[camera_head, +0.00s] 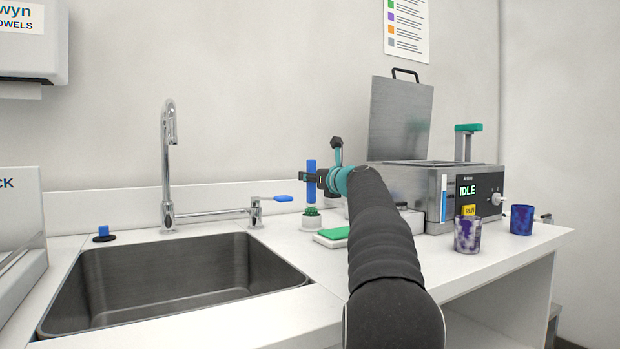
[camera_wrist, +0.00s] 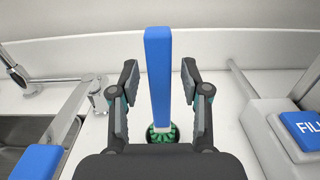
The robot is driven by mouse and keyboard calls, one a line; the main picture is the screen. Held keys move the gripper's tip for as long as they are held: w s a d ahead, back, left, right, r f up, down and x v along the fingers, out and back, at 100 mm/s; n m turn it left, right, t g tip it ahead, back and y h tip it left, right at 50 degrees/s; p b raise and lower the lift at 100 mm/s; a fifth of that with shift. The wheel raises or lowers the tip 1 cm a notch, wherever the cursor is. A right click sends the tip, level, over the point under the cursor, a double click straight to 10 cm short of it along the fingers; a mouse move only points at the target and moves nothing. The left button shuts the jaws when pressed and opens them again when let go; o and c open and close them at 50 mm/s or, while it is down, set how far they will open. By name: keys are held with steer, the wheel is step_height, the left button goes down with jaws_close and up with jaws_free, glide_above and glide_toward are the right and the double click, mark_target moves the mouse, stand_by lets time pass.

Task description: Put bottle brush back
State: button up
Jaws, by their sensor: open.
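The bottle brush (camera_head: 311,186) has a straight blue handle and stands upright behind the counter's front area, right of the sink. Green bristles (camera_head: 311,212) show at its foot, in or over a small white round base. In the wrist view the blue handle (camera_wrist: 158,60) rises between the fingers, with the green bristles (camera_wrist: 162,133) below. My gripper (camera_head: 318,178) is open at the handle. In the wrist view my gripper (camera_wrist: 160,90) has one finger on each side of the handle, with gaps on both sides.
A steel sink (camera_head: 180,270) with a tap (camera_head: 167,165) and blue lever (camera_head: 283,198) lies left. A black disc with a blue post (camera_head: 103,234) sits behind it. A green-topped pad (camera_head: 333,234), a metal bath (camera_head: 440,190) and two purple cups (camera_head: 467,235) stand right.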

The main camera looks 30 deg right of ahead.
steer(key=shift+s, duration=0.35)
steer(key=s+b, duration=0.2)
steer(key=s, duration=0.9)
steer(key=shift+s+a, duration=0.2)
steer(key=shift+a, duration=0.15)
